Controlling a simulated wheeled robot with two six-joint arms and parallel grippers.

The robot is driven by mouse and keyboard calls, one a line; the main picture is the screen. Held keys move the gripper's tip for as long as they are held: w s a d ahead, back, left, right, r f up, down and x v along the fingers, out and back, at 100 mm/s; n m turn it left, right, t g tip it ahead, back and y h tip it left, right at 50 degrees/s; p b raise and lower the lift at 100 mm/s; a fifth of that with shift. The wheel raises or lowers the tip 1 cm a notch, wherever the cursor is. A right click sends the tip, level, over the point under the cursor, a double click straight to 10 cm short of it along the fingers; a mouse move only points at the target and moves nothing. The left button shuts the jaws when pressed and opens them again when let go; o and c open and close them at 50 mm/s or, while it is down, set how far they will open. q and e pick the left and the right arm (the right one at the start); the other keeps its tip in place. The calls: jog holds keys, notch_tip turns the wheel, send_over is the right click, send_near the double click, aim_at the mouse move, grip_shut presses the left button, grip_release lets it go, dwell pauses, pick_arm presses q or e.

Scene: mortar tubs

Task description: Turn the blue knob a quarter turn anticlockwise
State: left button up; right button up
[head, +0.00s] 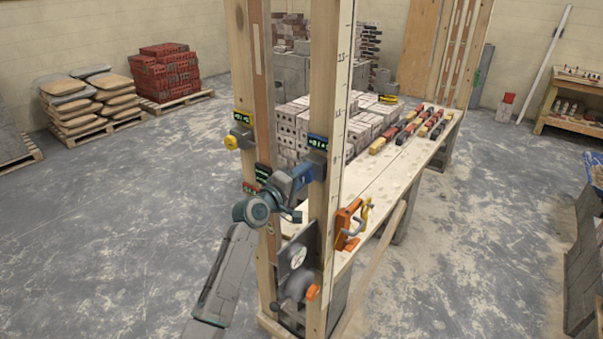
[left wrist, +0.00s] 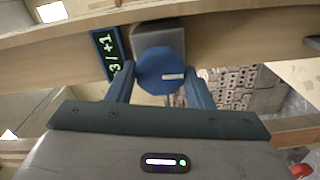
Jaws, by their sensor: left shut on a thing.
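The blue knob (left wrist: 160,72) is eight-sided and sits on a grey block on a wooden post, beside a small display (left wrist: 106,54) with green characters. A short white mark on its face points to the right in the left wrist view. My left gripper (left wrist: 160,78) is shut on the knob, with one blue finger against each side. In the head view my left gripper (head: 306,173) reaches the front post just below its display (head: 317,142); the fingers largely hide the knob there. My right gripper is in neither view.
A yellow knob (head: 231,142) sits on the left post. Below my gripper are a grey fixture with an orange knob (head: 312,292) and, to the right, an orange clamp (head: 346,224). The bench (head: 374,198) carries bricks behind the posts.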

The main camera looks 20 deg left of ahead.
pick_arm(q)
jog(key=shift+f, duration=0.1)
dwell(0.5)
jog(key=o, duration=1)
jog(key=b+v, duration=0.3)
jog(key=v, duration=0.7)
jog(key=shift+s, duration=0.4)
jog(key=shift+a, duration=0.15)
